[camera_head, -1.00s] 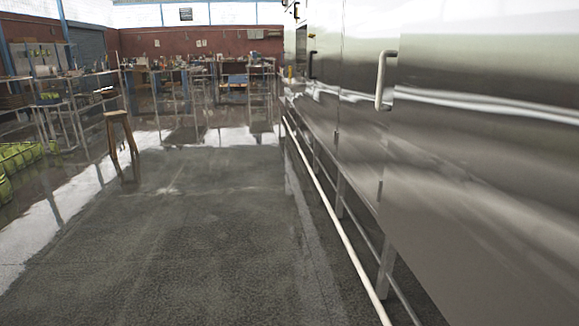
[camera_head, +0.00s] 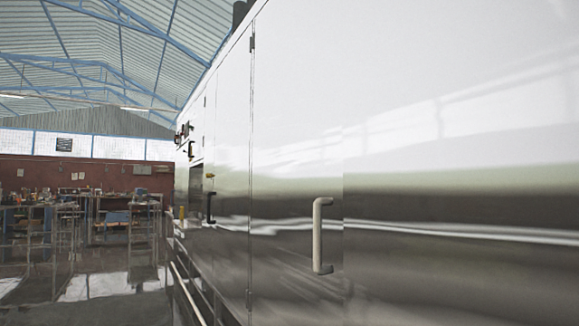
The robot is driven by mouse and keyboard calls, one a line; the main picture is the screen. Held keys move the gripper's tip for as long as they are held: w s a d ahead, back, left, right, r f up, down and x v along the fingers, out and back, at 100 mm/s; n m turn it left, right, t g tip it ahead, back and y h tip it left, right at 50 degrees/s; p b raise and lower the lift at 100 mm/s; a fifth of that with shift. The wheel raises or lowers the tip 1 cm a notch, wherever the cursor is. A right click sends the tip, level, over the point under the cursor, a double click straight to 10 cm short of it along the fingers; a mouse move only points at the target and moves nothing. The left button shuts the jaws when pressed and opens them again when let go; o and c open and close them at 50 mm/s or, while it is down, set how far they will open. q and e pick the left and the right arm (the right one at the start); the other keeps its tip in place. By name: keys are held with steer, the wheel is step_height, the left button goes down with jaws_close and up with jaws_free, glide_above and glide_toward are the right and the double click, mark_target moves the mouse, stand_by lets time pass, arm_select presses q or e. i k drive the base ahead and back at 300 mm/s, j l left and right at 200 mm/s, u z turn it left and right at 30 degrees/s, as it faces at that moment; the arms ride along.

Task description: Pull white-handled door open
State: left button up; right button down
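The white handle (camera_head: 318,236) is a pale upright bar on a shiny steel door (camera_head: 290,160) of the long machine, right of centre in the head view. The door appears closed, flush with the panels beside it. A vertical seam with a hinge runs along the door's left side. A black handle (camera_head: 210,207) sits on another panel farther along the machine, to the left. Neither of my grippers is in view.
The steel machine (camera_head: 440,120) fills the right side of the picture. A pale rail (camera_head: 187,292) runs low along its front. Floor (camera_head: 110,310) shows at lower left. Cluttered workbenches (camera_head: 85,215) stand at the far back left.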

mark_target(297, 224)
steer(key=i+l+u, duration=0.1)
steer(key=i+u, duration=0.35)
steer(key=i+l+u, duration=0.2)
steer(key=i+u, duration=0.2)
